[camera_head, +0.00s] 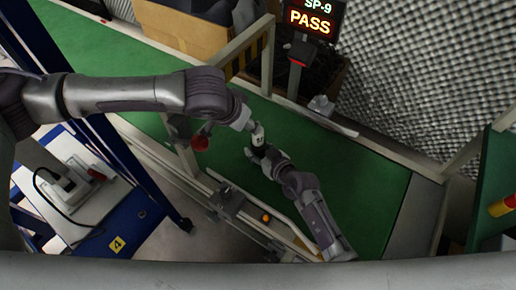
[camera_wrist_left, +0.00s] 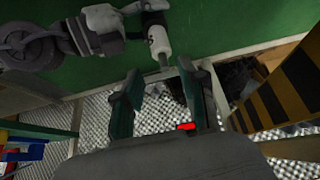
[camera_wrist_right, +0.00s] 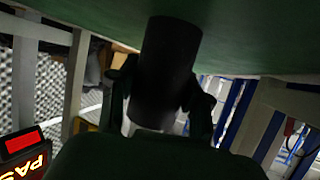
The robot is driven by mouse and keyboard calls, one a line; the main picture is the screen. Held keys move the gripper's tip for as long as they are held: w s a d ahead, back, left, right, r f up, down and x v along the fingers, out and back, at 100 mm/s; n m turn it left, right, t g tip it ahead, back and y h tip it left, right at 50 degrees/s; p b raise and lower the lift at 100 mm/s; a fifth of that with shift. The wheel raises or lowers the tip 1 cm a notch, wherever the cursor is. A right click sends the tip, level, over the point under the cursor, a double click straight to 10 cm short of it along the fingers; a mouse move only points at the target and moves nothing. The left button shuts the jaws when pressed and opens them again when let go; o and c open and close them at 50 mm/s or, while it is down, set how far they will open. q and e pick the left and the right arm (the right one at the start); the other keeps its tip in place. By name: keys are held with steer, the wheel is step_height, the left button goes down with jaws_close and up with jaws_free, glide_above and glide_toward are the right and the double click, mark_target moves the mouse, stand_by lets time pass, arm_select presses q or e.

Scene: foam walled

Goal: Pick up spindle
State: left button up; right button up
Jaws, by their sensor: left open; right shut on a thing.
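The spindle shows in the head view (camera_head: 257,135) as a small piece with a white part and a black part, above the green belt. My right gripper (camera_head: 259,153) is shut on its black part. In the right wrist view the dark cylinder of the spindle (camera_wrist_right: 166,62) stands between the fingers of the right gripper (camera_wrist_right: 162,88). In the left wrist view the white body of the spindle (camera_wrist_left: 158,41) ends in a thin rod pointing towards my left gripper (camera_wrist_left: 160,72). The left gripper is open and empty; its fingers are hard to make out in the head view.
The green belt (camera_head: 353,185) has free room on the right. A cardboard box (camera_head: 180,32), a lit PASS sign (camera_head: 311,22) and a grey foam wall (camera_head: 420,70) stand behind it. A red knob (camera_head: 200,144) and rails lie close to the arms.

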mark_target(259, 123)
arm_select(q)
steer(key=shift+o, duration=0.3)
steer(key=shift+o, duration=1.3)
steer(key=shift+w, duration=0.15)
steer(key=shift+o, duration=0.5)
steer(key=w+n, duration=0.1)
steer(key=w+d+r+n+y, duration=0.1)
steer(key=w, duration=0.1)
steer(key=w+d+n+g+y, duration=0.1)
steer(key=w, duration=0.1)
steer(key=shift+d+r, duration=0.1)
steer(key=shift+r, duration=0.15)
steer(key=shift+d+r+n+g+y, duration=0.1)
steer(key=shift+d+n+g+y, duration=0.3)
steer(key=shift+n+g, duration=0.5)
steer(key=shift+s+d+g, duration=0.25)
steer(key=shift+s+g, duration=0.15)
steer(key=shift+g, duration=0.4)
steer(key=shift+s+f+n, duration=0.1)
steer(key=shift+f+n, duration=0.15)
steer(key=shift+n, duration=0.05)
step_height(259, 123, down, 6)
steer(key=shift+f, duration=0.1)
steer(key=shift+a+f, duration=0.2)
steer(key=shift+f, duration=2.5)
